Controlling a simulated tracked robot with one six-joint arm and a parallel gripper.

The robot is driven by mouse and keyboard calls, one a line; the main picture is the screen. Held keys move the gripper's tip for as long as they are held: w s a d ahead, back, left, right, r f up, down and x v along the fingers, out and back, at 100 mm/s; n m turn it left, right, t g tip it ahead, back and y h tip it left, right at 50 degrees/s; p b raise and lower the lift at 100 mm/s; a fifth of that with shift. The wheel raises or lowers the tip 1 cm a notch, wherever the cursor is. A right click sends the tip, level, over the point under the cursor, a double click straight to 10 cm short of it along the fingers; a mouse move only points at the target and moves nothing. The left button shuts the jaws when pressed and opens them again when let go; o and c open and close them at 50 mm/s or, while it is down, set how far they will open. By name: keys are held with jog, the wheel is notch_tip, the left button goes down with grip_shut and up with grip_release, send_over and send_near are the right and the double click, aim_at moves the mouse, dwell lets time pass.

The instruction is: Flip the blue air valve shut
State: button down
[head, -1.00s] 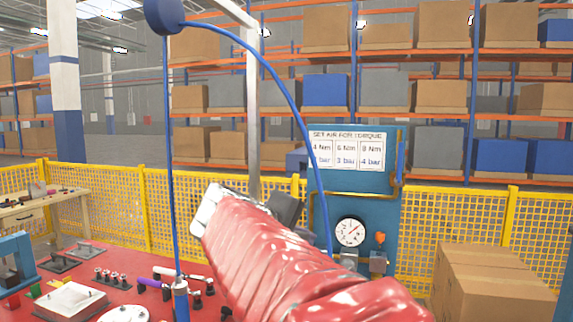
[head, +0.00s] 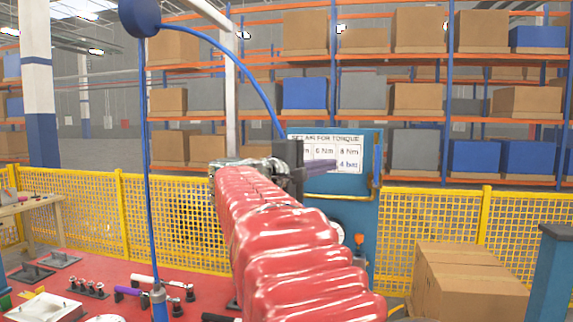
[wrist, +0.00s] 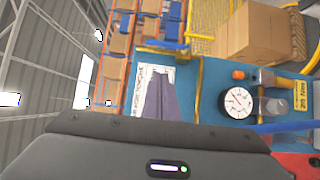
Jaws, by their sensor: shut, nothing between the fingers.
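The blue air valve appears to be the blue lever (head: 377,169) at the right edge of the blue panel (head: 350,205), by the yellow pipe. It stands upright along the pipe. In the wrist view, which is turned sideways, the lever (wrist: 162,45) lies beyond my fingertips. My gripper (head: 333,163) is shut and empty, in front of the torque sign and left of the lever. In the wrist view my shut fingers (wrist: 158,78) point toward the lever, with a gap in the picture. Contact is not visible.
The pressure gauge (wrist: 238,102) and orange knob (wrist: 238,75) sit lower on the panel; my arm partly covers the gauge in the head view. A blue hose (head: 262,85) hangs near the panel. Cardboard boxes (head: 465,280) and yellow fencing (head: 430,215) stand to the right.

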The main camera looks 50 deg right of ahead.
send_near(376, 165)
jog(key=w+d+r, duration=0.1)
jog(key=w+d, duration=0.2)
jog(key=d, duration=0.1)
jog(key=s+d, duration=0.2)
jog(key=shift+s+d, duration=0.2)
jog(key=shift+s, duration=0.1)
jog(key=shift+w, duration=0.1)
dwell(0.3)
jog(key=shift+r, duration=0.1)
